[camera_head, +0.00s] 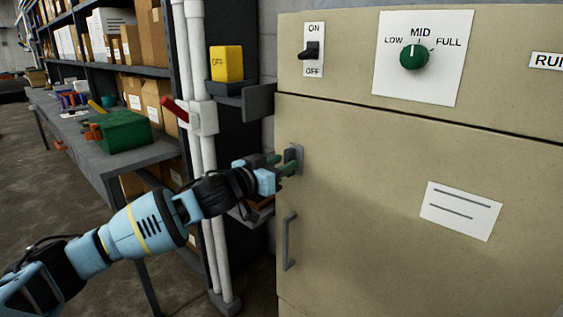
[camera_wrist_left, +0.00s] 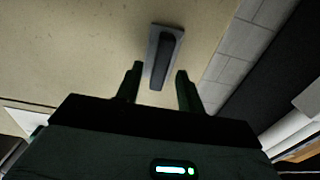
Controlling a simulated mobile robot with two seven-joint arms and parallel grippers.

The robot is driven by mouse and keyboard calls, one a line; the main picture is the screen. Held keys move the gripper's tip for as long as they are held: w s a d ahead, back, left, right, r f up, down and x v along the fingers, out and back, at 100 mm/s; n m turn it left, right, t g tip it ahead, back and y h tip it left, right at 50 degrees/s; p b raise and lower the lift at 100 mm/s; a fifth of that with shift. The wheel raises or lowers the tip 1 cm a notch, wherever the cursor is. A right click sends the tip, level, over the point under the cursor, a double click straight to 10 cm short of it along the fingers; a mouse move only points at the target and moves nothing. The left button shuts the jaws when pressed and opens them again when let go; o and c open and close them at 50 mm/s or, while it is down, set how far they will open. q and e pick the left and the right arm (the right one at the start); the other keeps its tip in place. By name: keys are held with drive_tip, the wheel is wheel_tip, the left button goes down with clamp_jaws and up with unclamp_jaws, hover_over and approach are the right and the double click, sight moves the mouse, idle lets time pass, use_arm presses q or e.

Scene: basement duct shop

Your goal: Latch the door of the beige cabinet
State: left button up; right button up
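The beige cabinet (camera_head: 400,190) fills the right of the head view, its large door looking flush below the upper panel. A small grey latch (camera_head: 297,153) sits near the door's left edge, above a grey vertical handle (camera_head: 289,242). In the left wrist view the latch is a dark bar on a grey plate (camera_wrist_left: 163,56), slightly tilted. My left gripper (camera_head: 284,165) is at the latch. In the left wrist view its fingers (camera_wrist_left: 156,87) are apart, with the bar's lower end between or just beyond their tips; contact cannot be told. My right gripper is not in view.
The upper panel has an on/off switch (camera_head: 312,50) and a green dial (camera_head: 414,56). White pipes with a red lever (camera_head: 176,110) and a yellow box (camera_head: 226,63) stand left of the cabinet. A workbench with a green toolbox (camera_head: 118,131) is farther left.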

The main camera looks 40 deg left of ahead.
use_arm(q)
drive_tip(key=shift+w, duration=0.3)
